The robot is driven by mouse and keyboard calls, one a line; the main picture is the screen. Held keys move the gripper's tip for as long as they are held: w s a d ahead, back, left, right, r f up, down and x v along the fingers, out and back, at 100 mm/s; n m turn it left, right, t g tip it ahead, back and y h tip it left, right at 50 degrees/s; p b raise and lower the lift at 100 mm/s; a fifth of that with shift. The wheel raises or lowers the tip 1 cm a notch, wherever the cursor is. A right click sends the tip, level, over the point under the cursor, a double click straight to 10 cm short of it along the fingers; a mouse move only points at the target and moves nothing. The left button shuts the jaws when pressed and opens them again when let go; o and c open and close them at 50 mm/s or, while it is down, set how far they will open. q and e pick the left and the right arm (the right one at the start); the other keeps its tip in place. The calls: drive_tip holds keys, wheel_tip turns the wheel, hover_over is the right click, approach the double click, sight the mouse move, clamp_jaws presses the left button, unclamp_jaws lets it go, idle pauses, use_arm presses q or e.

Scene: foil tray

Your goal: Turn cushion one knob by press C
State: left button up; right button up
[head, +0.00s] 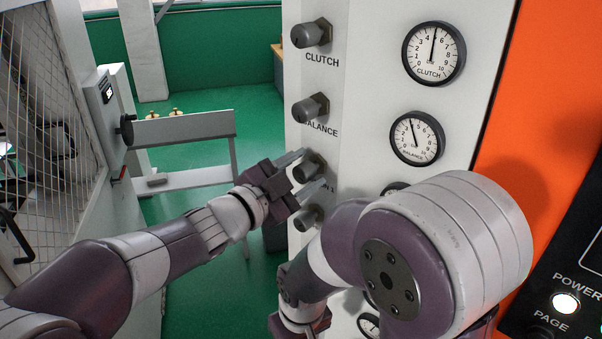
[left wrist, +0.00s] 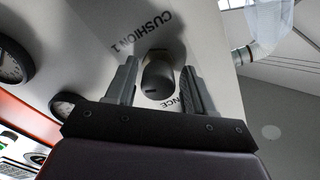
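The cushion one knob (head: 307,170) is a dark grey knob on the white panel, third down in the column and partly covered by my left gripper. My left gripper (head: 302,175) is open, with one finger above the knob and one below it. In the left wrist view the knob (left wrist: 157,78) stands between the two open fingers (left wrist: 157,86), with a narrow gap on each side. The label "CUSHION 1" shows on the panel there. The knob's gauge (head: 395,187) is mostly hidden by my right arm. The right arm's gripper does not show clearly.
The clutch knob (head: 311,34) and balance knob (head: 311,108) are above; another knob (head: 308,217) is just below. The clutch gauge (head: 434,53) and balance gauge (head: 417,139) are on the right. A wire-mesh guard (head: 45,110) stands at left, with green floor between.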

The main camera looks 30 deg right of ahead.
use_arm(q)
drive_tip(key=shift+w+d+f, duration=0.1)
drive_tip(key=shift+f, duration=0.05)
drive_tip(key=b+v, duration=0.4)
drive_tip(key=v, duration=0.8)
drive_tip(key=shift+a+b, duration=0.3)
drive_tip(key=shift+b, duration=0.05)
